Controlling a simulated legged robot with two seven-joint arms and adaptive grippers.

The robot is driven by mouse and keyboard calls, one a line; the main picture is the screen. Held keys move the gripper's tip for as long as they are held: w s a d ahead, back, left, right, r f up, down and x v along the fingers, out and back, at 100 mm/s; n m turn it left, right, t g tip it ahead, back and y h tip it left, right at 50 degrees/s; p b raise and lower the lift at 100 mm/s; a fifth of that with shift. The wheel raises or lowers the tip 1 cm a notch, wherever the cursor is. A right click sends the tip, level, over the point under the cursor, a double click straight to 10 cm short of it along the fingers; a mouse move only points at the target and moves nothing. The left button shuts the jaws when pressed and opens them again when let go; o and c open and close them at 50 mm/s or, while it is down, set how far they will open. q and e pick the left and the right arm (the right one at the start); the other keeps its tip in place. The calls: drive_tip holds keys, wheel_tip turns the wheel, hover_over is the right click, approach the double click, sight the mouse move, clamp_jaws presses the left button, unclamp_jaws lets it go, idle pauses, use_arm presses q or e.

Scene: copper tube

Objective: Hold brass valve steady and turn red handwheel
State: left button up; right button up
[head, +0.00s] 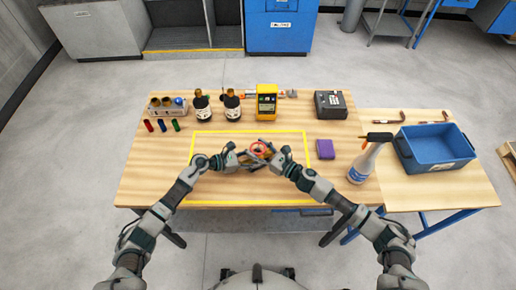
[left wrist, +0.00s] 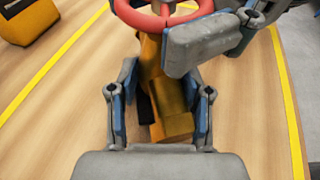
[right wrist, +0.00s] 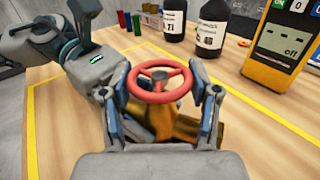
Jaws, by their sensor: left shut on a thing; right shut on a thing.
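The brass valve (left wrist: 172,118) is over the table inside the yellow outline; the left wrist view shows its body between the fingers of my left gripper (left wrist: 159,105), which is shut on it. The red handwheel (right wrist: 160,80) is on top of the valve. It also shows small in the head view (head: 258,149). My right gripper (right wrist: 163,105) has its fingers on either side of the handwheel and is shut on it. Part of the valve below the wheel is hidden in the right wrist view by the wheel and fingers.
A yellow meter (head: 266,102) stands behind the outline, with two dark bottles (head: 232,105) to its left. A purple block (head: 325,149) and a spray bottle (head: 366,160) are to the right, near a blue bin (head: 433,147). Bare wood surrounds the grippers inside the outline.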

use_arm(q)
drive_tip(key=shift+s, duration=0.1)
use_arm(e)
drive_tip(key=shift+w+d+n+g+y, duration=0.1)
drive_tip(key=shift+n+g+y, duration=0.4)
drive_tip(key=shift+n+g, duration=0.15)
drive_tip(key=o, duration=1.2)
drive_tip(key=v, duration=1.2)
drive_tip(key=shift+w+d, duration=0.1)
use_arm(q)
drive_tip(key=o, duration=0.9)
drive_tip(key=shift+o, duration=0.2)
